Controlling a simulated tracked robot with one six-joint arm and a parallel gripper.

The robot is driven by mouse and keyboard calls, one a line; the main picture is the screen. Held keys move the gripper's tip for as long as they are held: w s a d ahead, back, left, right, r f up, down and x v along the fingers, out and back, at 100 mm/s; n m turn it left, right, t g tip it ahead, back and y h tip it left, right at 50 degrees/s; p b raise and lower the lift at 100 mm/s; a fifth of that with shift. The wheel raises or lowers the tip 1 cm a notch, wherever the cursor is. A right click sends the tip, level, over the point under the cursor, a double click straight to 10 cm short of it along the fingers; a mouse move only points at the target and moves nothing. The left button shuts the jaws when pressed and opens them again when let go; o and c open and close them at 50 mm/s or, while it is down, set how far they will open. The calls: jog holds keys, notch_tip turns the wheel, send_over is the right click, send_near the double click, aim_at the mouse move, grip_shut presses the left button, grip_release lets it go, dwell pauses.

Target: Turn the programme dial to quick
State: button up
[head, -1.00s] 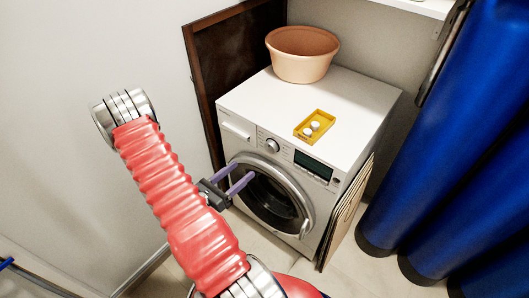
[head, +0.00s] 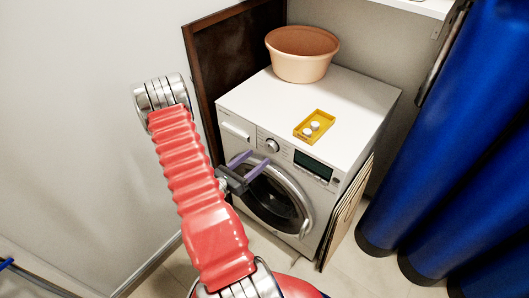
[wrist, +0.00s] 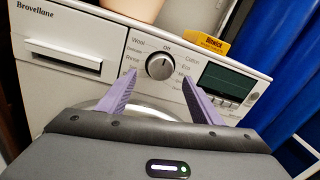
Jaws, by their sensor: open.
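The programme dial (head: 272,146) is a round silver knob on the front panel of the white washing machine (head: 362,98). In the wrist view the dial (wrist: 160,66) sits between and beyond my fingertips, with its light pointer line near the top, close to "Off". Labels such as Wool, Delicate, Rinse, Cotton and Eco ring it; the lower labels are hidden or too small to read. My gripper (head: 253,163) is open and empty, a little below the dial and apart from it. Its two purple fingers also show in the wrist view (wrist: 157,94).
A yellow tray (head: 326,137) with two white pieces and a terracotta basin (head: 301,62) stand on the machine. A dark display (head: 313,165) is right of the dial. A drawer (head: 236,131) is left. Blue rolls (head: 430,140) stand at the right.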

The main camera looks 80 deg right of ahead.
aim_at(268, 148)
jog(key=shift+x, duration=2.9)
jog(key=shift+c, duration=0.6)
jog(key=c, duration=0.9)
